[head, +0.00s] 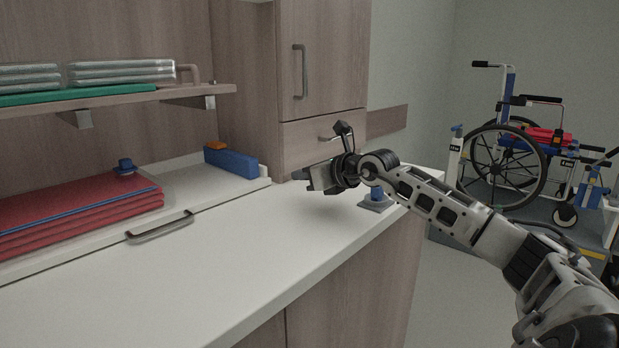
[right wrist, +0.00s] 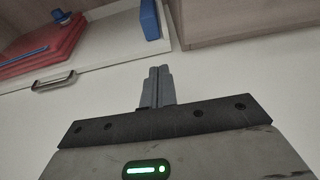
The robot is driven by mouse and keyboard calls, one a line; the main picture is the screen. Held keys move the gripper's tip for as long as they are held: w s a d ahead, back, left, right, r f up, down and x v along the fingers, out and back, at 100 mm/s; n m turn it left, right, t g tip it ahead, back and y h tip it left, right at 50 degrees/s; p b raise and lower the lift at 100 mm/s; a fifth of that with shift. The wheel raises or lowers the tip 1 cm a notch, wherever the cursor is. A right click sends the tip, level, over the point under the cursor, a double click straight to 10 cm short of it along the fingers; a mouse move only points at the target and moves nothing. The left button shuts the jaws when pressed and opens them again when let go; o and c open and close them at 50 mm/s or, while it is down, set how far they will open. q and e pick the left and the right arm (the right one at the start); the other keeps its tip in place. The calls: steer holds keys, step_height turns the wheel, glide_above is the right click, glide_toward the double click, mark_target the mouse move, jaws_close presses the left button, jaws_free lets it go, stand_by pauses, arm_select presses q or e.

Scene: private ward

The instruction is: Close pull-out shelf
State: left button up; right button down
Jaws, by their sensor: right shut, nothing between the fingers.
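The pull-out shelf (head: 222,188) is a white board with a low back and a grey bar handle (head: 160,228) on its front edge, at the left of the counter. It carries folded red cloths (head: 75,215) and a blue box (head: 231,163). The shelf also shows at the upper left of the right wrist view (right wrist: 112,52), with its handle (right wrist: 54,82). My right gripper (head: 316,183) is shut and empty above the white counter, right of the shelf and apart from it. Its closed fingers (right wrist: 159,82) point toward the cabinet. My left gripper is out of view.
The white counter (head: 250,255) is bare in front of the shelf. A small grey-blue object (head: 377,201) stands near its right end, below my right forearm. A wooden cabinet (head: 322,65) stands behind. A wheelchair (head: 510,150) is at the far right.

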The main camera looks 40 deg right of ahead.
steer(key=shift+s+r, duration=0.1)
steer(key=shift+s, duration=0.4)
steer(key=shift+s+r, duration=0.15)
